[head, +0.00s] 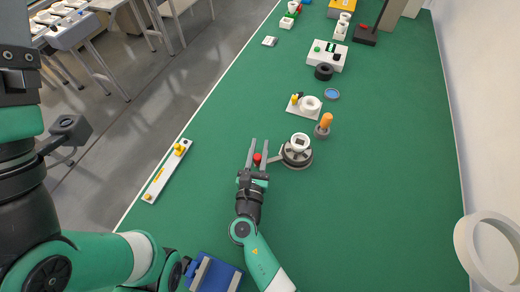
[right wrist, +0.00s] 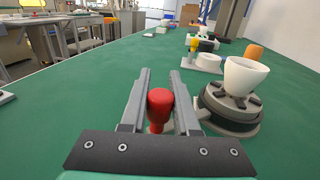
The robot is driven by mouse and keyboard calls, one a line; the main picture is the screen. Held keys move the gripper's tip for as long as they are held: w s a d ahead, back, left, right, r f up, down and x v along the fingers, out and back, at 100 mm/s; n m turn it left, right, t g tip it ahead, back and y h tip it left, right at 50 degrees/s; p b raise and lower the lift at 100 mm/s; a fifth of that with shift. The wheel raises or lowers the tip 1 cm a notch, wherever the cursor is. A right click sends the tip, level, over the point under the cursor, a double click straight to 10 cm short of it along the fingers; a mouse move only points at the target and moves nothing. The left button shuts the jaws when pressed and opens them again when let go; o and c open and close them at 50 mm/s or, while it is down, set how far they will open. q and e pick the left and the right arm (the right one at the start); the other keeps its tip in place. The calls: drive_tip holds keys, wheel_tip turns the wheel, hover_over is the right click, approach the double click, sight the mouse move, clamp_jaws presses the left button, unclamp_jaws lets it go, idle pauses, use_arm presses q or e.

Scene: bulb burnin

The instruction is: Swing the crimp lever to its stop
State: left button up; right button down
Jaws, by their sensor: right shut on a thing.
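The crimp lever is a thin grey bar (head: 275,159) that reaches left from a round grey crimping base (head: 297,158) to a red knob (head: 257,158). The base also shows in the right wrist view (right wrist: 230,112), with a white cup-like piece (right wrist: 246,76) upright on top. My right gripper (head: 259,142) has its two long fingers on either side of the red knob (right wrist: 160,108) and is shut on it. The fingertips extend past the knob. The bar is largely hidden in the right wrist view. My left arm shows at the left, but its gripper is not visible.
An orange-topped grey piece (head: 325,124), a white fixture (head: 305,106) and a blue disc (head: 332,94) stand beyond the base. A white strip with yellow parts (head: 167,171) lies left. A blue object (head: 215,274) is at the bottom. Green surface right of the base is clear.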

drive_tip(key=shift+f, duration=0.2)
drive_tip(key=c, duration=1)
unclamp_jaws()
drive_tip(key=o, duration=0.3)
drive_tip(key=shift+w+r, duration=0.1)
drive_tip(key=shift+r, duration=0.05)
drive_tip(key=shift+o, duration=0.2)
